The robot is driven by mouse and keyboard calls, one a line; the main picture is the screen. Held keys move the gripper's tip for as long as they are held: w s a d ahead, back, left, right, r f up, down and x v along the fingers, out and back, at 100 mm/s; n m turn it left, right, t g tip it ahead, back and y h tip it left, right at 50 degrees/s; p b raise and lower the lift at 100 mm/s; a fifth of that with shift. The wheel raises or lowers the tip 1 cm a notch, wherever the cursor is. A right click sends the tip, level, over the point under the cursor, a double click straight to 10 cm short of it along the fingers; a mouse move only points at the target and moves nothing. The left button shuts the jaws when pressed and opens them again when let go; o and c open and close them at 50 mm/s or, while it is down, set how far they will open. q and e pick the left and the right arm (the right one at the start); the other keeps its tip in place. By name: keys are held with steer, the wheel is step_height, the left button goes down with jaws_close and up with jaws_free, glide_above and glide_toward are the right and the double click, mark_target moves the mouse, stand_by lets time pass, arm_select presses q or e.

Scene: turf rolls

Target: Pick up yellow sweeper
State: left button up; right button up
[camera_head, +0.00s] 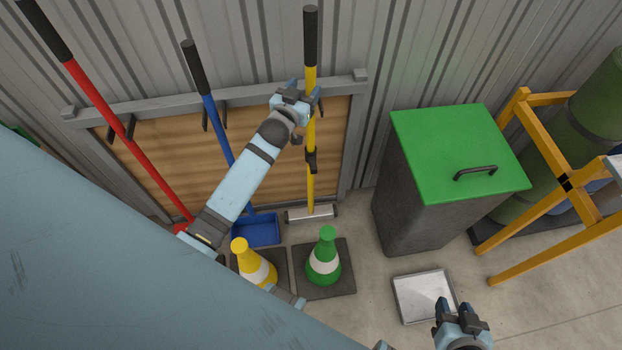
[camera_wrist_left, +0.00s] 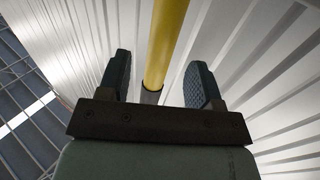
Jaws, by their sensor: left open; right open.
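The yellow sweeper (camera_head: 311,187) stands upright against the wooden rack, with a black grip on top and a grey head at the floor. My left gripper (camera_head: 303,91) is at its upper handle, just below the black grip, and hides part of the pole. In the left wrist view the yellow pole (camera_wrist_left: 167,40) runs between the two open fingers, with a gap visible on each side; I cannot tell how deep it sits. My right gripper (camera_head: 457,305) is open and empty at the bottom right, above the floor.
A red-handled tool (camera_head: 105,110) and a blue-handled one (camera_head: 214,118) hang left of the sweeper.

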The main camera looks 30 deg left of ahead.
mark_target(313, 75)
arm_select(q)
steer(key=w, duration=0.6)
steer(key=shift+a, duration=0.15)
steer(key=c, duration=1)
steer(key=shift+r, duration=0.15)
